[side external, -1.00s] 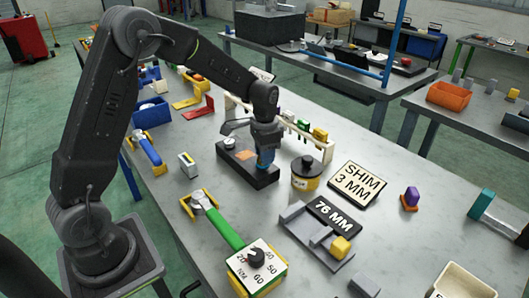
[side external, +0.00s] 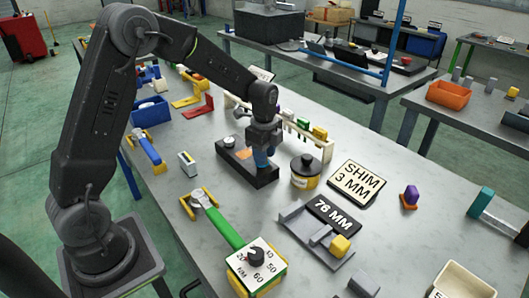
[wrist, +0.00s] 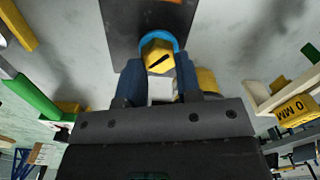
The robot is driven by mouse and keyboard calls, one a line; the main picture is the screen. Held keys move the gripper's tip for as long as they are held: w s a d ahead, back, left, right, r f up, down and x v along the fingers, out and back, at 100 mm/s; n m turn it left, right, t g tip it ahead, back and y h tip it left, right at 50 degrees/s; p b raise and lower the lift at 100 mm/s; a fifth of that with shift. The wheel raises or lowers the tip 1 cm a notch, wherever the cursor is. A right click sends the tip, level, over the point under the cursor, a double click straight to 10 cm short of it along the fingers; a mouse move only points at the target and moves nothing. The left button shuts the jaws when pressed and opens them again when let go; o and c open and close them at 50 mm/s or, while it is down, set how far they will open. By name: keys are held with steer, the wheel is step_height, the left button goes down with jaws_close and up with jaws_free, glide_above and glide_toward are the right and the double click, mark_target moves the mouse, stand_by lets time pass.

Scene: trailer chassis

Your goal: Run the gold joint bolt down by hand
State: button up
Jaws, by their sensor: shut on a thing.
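The gold joint bolt (wrist: 157,56) shows in the wrist view as a yellow head with a dark line across it, with a blue ring (wrist: 166,36) around its far side. My gripper (wrist: 160,75) has its two blue fingers on either side of the head and is shut on it. In the side view my gripper (side external: 263,165) points down at the right end of a long black block (side external: 230,160). The bolt is hidden there by the fingers. The block carries an orange patch (side external: 241,153) and a silver round part (side external: 230,140) toward its left end.
A black-lidded yellow tin (side external: 305,174) stands close to the right of my gripper. A rack (side external: 325,148) with coloured tags stands behind. A green-handled wrench (side external: 226,229) with a dial, a grey 76 MM fixture (side external: 295,222) and a SHIM 3 MM sign (side external: 357,183) lie nearer the front.

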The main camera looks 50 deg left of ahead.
steer(key=shift+r+m, duration=0.25)
steer(key=shift+m, duration=1.25)
steer(key=o, duration=0.9)
steer(key=shift+f, duration=0.2)
step_height(320, 180, up, 14)
steer(key=shift+s+f, duration=0.1)
